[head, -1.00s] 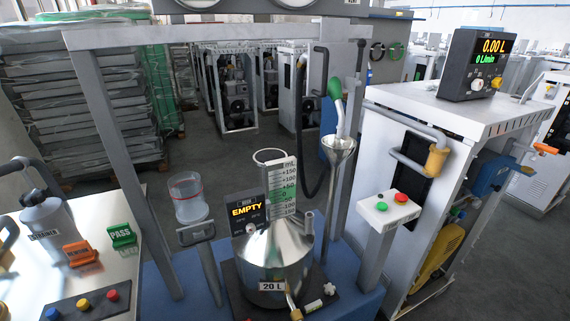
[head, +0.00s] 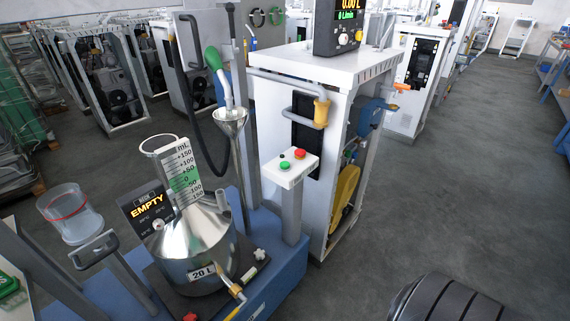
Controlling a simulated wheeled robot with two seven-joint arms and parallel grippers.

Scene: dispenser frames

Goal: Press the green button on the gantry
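The green button (head: 285,165) sits on the top of a small white control box (head: 291,172), at its front left. A red button (head: 300,154) is beside it at the back right, with a small dark spot between and behind them. The box stands on a grey post (head: 292,213) rising from the blue base, just left of the white dispenser cabinet. The button top is uncovered and nothing touches it. Neither of my grippers shows in the head view.
A steel 20 L vessel (head: 196,254) with an EMPTY display (head: 148,208) stands left of the post. A funnel (head: 231,122) and green-handled nozzle (head: 213,60) rise behind it. The white cabinet (head: 332,66) blocks the right side. Open grey floor (head: 455,190) lies further right.

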